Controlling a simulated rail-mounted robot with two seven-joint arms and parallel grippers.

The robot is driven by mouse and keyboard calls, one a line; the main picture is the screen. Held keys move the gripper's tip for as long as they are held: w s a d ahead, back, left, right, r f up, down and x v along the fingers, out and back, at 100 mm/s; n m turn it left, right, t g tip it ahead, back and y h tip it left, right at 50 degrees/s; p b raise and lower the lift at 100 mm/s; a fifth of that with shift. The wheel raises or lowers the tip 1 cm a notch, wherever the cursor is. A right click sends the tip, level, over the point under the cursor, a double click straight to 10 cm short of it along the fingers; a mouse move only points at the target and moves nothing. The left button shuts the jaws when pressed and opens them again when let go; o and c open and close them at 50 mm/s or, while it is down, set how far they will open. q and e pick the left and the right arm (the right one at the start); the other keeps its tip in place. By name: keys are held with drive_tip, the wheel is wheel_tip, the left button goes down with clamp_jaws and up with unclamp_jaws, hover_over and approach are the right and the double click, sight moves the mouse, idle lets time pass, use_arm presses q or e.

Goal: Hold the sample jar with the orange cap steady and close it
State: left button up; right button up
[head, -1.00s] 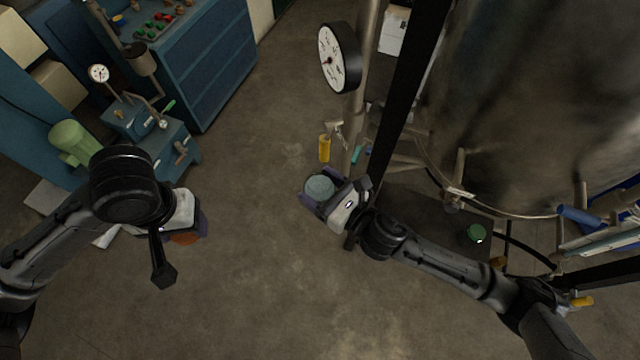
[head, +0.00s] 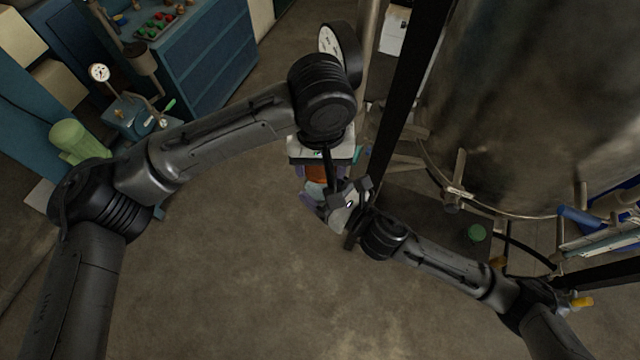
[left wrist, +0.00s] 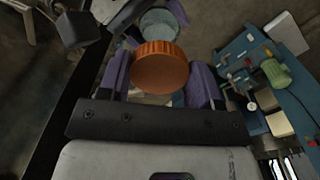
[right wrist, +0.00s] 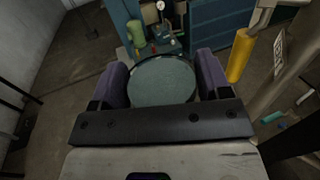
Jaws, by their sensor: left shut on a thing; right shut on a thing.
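My left gripper (head: 316,172) is shut on the orange cap (head: 317,174), which also shows between its purple fingers in the left wrist view (left wrist: 159,70). My right gripper (head: 320,195) is shut on the sample jar (head: 315,188), a pale grey-green round jar that fills the space between the fingers in the right wrist view (right wrist: 162,84). In the left wrist view the jar (left wrist: 160,22) lies beyond the cap and partly behind it, so the cap looks offset from the jar's top. The left arm hides part of the jar in the head view.
A large metal tank (head: 540,100) and a black post (head: 408,90) stand to the right of the grippers. A dial gauge (head: 338,45) is just behind the left wrist. A blue cabinet (head: 205,65) and a green motor (head: 75,140) are at left. The floor in front is clear.

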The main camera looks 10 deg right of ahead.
sight(320, 191)
use_arm(q)
drive_tip(key=shift+w+a+f+n, duration=0.15)
drive_tip(key=shift+w+f+n, duration=0.1)
drive_tip(key=shift+w+n, duration=0.25)
drive_tip(key=shift+w, duration=0.4)
drive_tip(key=shift+s+d, duration=0.1)
drive_tip(key=shift+d, duration=0.1)
drive_tip(key=shift+f, duration=0.15)
drive_tip(key=shift+f, duration=1.9)
drive_tip(key=shift+s, duration=0.15)
drive_tip(key=shift+f, duration=0.1)
